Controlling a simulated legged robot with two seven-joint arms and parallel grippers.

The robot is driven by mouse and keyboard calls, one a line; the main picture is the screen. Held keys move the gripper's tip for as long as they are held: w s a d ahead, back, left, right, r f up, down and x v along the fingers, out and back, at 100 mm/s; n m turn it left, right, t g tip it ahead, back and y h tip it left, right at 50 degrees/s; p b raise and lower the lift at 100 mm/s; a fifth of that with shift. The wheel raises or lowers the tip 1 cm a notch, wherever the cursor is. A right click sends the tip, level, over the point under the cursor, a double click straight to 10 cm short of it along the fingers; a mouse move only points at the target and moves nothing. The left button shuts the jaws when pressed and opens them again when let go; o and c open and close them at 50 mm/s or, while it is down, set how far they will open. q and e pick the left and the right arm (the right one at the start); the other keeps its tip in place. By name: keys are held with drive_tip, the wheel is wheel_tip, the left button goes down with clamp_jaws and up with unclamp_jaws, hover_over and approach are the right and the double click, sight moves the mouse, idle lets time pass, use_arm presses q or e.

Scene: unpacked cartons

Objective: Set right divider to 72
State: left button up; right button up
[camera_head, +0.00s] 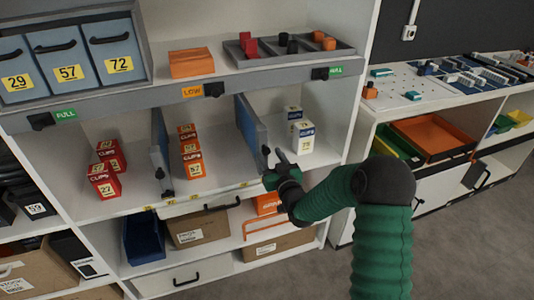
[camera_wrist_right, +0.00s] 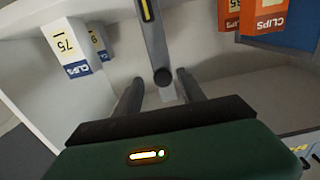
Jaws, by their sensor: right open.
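The right divider (camera_head: 251,128) is a blue-grey upright panel on the middle shelf, with a dark knob low on its front edge. It stands between the orange-red CLIPS cartons (camera_head: 190,150) and the white-blue cartons (camera_head: 303,137). My right gripper (camera_head: 277,160) is open at the divider's front edge. In the right wrist view, the divider's front edge (camera_wrist_right: 151,35) and round knob (camera_wrist_right: 162,77) show between the two spread fingers (camera_wrist_right: 160,90); I cannot tell whether they touch. My left gripper is not in view.
The left divider (camera_head: 160,150) stands between the red cartons (camera_head: 104,178) and the orange-red ones. Small yellow labels (camera_head: 170,204) line the shelf front; I cannot read them surely. Blue bins (camera_head: 73,58) above read 29, 57 and 72. A side counter (camera_head: 440,88) stands at right.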

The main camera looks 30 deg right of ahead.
sight(267, 152)
drive_tip(key=shift+w+r, duration=0.1)
drive_tip(key=shift+w, duration=1.45)
drive_tip(key=shift+d, duration=0.1)
drive_tip(key=shift+c, duration=0.2)
clamp_jaws()
drive_tip(key=shift+d, duration=0.1)
